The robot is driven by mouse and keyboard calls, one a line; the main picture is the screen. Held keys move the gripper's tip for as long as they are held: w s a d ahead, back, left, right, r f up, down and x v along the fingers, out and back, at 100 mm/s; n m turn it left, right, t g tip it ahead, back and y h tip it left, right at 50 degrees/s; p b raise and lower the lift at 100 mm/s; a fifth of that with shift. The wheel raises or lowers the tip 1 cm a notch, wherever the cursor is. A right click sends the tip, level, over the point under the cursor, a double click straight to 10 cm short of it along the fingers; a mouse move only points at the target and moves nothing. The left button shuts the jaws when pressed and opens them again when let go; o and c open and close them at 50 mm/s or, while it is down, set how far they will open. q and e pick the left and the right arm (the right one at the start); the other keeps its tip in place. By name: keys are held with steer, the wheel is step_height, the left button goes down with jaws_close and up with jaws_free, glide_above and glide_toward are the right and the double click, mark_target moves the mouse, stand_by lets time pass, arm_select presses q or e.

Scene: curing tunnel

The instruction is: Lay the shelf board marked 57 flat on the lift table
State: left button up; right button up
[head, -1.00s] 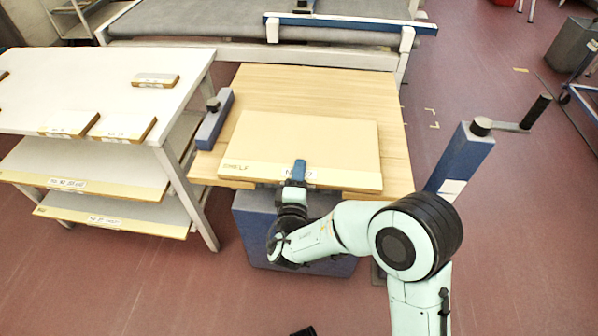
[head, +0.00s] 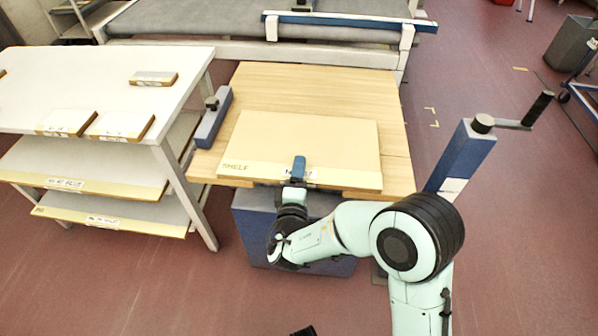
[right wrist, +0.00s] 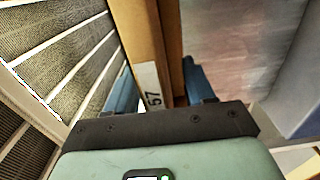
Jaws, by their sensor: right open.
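The shelf board (head: 305,140) is a pale tan slab with SHELF and a partly covered number on its front edge. It lies flat on the wooden top of the lift table (head: 300,82), close to the table's front edge. In the right wrist view the board's edge label (right wrist: 152,88) reads 57. My right gripper (head: 298,170) is at the middle of the board's front edge, one blue finger showing over the label. In the right wrist view the gripper (right wrist: 160,90) is open, its fingers either side of the board's edge. My left gripper is not in view.
A white rack (head: 95,85) with small labelled blocks and lower shelves stands at left. A blue post (head: 213,118) stands left of the board and a blue crank column (head: 462,160) at right. A grey-topped conveyor (head: 190,22) is behind.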

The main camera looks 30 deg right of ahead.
steer(key=shift+s+a, duration=0.4)
steer(key=shift+s, duration=0.1)
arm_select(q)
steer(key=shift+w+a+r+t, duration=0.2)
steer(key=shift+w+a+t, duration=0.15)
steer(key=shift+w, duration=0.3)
arm_select(e)
steer(key=v, duration=1.2)
steer(key=shift+r, duration=0.15)
